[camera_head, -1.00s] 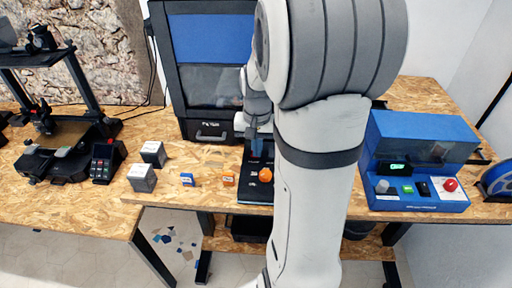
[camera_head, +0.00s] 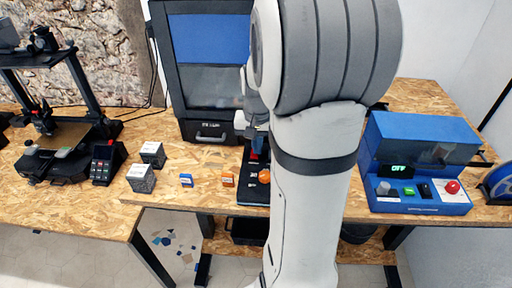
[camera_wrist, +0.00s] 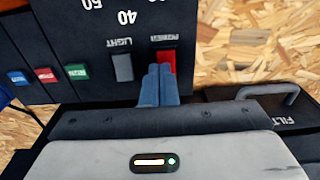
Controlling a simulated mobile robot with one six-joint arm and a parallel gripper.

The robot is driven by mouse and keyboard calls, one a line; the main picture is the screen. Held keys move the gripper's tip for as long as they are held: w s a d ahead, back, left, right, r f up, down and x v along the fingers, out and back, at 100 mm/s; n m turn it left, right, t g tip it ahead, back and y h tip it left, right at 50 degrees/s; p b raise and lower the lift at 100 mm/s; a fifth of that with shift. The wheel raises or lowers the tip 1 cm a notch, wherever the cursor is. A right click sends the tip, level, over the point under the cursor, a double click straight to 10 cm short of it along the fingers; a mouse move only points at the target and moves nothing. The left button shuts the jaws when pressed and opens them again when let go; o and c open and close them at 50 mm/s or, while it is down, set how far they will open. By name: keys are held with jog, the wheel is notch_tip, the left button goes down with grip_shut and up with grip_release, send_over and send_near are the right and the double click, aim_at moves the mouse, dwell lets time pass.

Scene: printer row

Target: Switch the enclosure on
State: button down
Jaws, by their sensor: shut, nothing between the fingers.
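The enclosure (camera_head: 208,70) is a tall black cabinet with a blue upper window and a small display on its lower front; I cannot read the display. A black control panel (camera_head: 253,196) with an orange knob (camera_head: 264,177) lies in front of it. In the wrist view the panel has a red rocker switch (camera_wrist: 168,57) labelled POWER and a grey rocker (camera_wrist: 122,67) labelled LIGHT, both upside down. My gripper (camera_wrist: 160,72) is shut and empty, its blue fingertips at the red switch and partly covering it. I cannot tell whether they touch. The switch position is unclear.
The wrist view also shows blue, red and green buttons (camera_wrist: 77,72) on the panel. A blue machine (camera_head: 415,150) with a green OFF display stands right. A printer (camera_head: 60,150), small grey boxes (camera_head: 141,178), a blue block (camera_head: 186,180) and an orange block (camera_head: 228,180) are left.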

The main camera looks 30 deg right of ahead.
jog(key=shift+r, duration=0.1)
jog(key=shift+r, duration=0.25)
notch_tip(320, 180, up, 13)
jog(key=s+a, duration=0.1)
jog(key=s, duration=0.1)
jog(key=shift+a+p, duration=0.3)
jog(key=shift+p, duration=0.1)
jog(key=shift+r, duration=0.1)
